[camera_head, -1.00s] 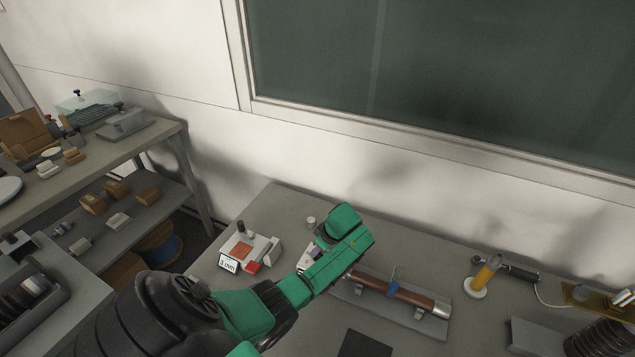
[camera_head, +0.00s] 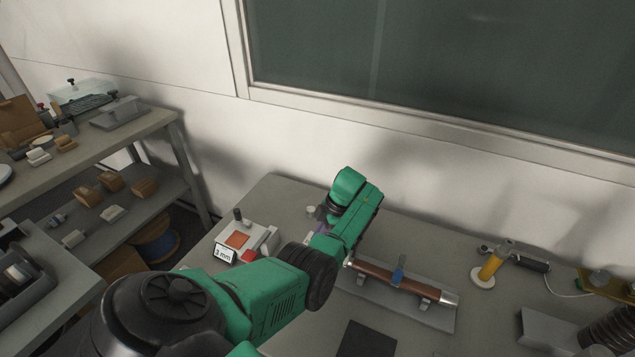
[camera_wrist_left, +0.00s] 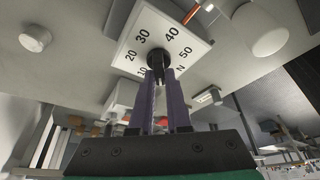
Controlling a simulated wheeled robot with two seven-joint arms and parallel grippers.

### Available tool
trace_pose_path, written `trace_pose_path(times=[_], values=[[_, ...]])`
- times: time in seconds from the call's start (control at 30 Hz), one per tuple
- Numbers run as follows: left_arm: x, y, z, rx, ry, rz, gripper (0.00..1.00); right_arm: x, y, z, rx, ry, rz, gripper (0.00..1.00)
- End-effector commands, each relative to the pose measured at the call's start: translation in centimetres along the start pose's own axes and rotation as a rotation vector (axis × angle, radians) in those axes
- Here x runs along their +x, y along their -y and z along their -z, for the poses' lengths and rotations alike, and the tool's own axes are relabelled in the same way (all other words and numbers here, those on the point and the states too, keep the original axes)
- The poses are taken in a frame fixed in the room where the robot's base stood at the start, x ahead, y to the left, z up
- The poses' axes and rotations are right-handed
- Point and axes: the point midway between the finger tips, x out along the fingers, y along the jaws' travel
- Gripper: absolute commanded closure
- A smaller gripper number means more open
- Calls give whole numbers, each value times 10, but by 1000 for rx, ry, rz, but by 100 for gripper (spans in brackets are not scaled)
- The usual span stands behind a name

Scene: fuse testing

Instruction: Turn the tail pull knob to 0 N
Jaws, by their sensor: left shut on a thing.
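In the left wrist view a white dial plate (camera_wrist_left: 188,26) carries the figures 10 to 50 and an N. A black knob (camera_wrist_left: 158,59) stands at its middle. My left gripper (camera_wrist_left: 161,74) has its two purple fingers shut on this knob. The knob's pointer cannot be made out, so its setting is unclear. In the head view my green left wrist stands over the dial and hides the knob; only a sliver of a purple finger shows. My right gripper is not in view.
A brown rod (camera_head: 385,277) with a blue clip lies on a grey rack to the right. A yellow cylinder (camera_head: 490,267) stands further right. A dark flat square (camera_head: 367,340) lies at the front.

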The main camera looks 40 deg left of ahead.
Motion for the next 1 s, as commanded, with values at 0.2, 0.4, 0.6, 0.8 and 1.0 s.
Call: trace_pose_path(times=[0.2, 0.4, 0.6, 0.8, 1.0], values=[[4, 2, -1, -80, -2, 43, 100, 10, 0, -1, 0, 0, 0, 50], [3, 2, 0, -112, -3, 56, 100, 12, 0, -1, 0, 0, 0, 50], [3, 3, 0, -117, -3, 59, 100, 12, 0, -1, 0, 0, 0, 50], [3, 3, 0, -117, -4, 58, 81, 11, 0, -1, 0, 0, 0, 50], [2, 2, 0, -117, -2, 55, 55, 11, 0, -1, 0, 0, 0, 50]])
